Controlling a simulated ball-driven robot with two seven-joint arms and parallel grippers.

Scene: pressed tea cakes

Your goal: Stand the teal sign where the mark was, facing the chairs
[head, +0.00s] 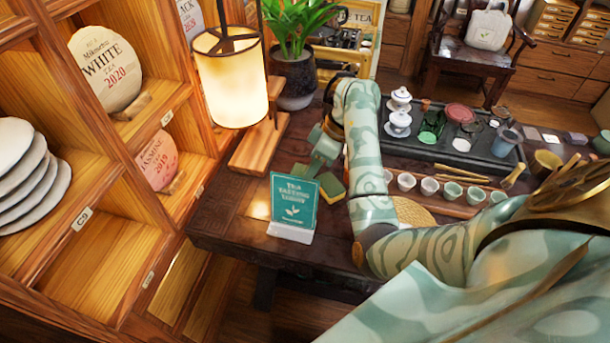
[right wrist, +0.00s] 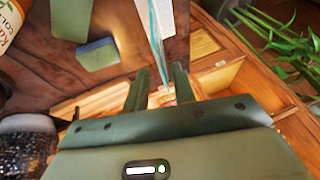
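The teal sign (head: 294,204) stands upright in a white base (head: 290,232) near the left end of the dark table (head: 232,222). Its printed face is toward the head camera. My right gripper (head: 318,160) is just behind the sign's top edge. In the right wrist view the sign (right wrist: 157,38) shows edge-on, reaching between the two fingers of the right gripper (right wrist: 160,88). The fingers are apart, with a gap seen on both sides of the sign. I cannot make out a mark on the table. A dark wooden chair (head: 473,57) stands at the back. My left gripper is not in view.
A lit lamp (head: 231,80) and a potted plant (head: 297,80) stand beyond the sign. Green blocks (head: 332,187) lie close beside it. A tea tray (head: 482,150) and a row of cups (head: 430,186) fill the table's right. Shelves (head: 110,225) line the left.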

